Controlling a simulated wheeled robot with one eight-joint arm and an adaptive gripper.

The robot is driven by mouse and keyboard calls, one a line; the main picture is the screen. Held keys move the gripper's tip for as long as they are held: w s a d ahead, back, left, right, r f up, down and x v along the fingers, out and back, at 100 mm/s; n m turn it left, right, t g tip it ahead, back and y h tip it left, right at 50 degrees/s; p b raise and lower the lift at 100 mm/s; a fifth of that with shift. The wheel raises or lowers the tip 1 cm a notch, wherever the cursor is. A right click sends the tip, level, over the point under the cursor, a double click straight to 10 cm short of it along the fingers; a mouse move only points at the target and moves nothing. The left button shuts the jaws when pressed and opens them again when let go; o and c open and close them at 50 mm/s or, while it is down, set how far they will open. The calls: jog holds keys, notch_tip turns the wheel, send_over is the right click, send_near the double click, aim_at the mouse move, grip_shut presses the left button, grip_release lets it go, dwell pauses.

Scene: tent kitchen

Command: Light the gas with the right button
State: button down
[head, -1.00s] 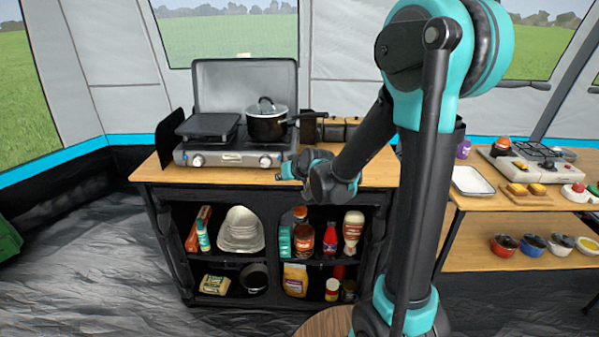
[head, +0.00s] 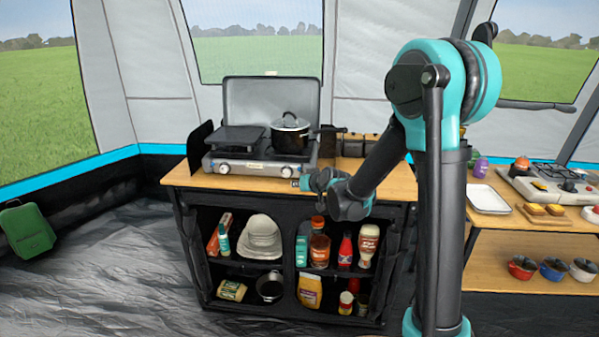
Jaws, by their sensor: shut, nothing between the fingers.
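A grey two-burner gas stove (head: 255,167) with its lid raised stands on the wooden top of a black cabinet. Its right knob (head: 286,171) and left knob (head: 224,168) are on the front panel. A black pot (head: 290,140) with a glass lid sits on the right burner. My gripper (head: 296,183) points left, low and just right of the right knob in the picture. Its fingers are small here and look closed and empty. I cannot tell whether they touch the knob.
A black griddle plate (head: 237,138) covers the left burner. The pot's handle reaches right, above my arm. Shelves below hold bottles (head: 320,250) and bowls (head: 261,240). A second table with a white tray (head: 488,199) and another stove (head: 545,184) stands to the right.

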jog(key=shift+w+d, duration=0.15)
jog(key=shift+w, duration=3.75)
jog(key=shift+w, duration=0.1)
jog(key=shift+w, duration=0.3)
jog(key=shift+w, duration=0.45)
jog(key=shift+s, duration=0.85)
jog(key=s, duration=0.5)
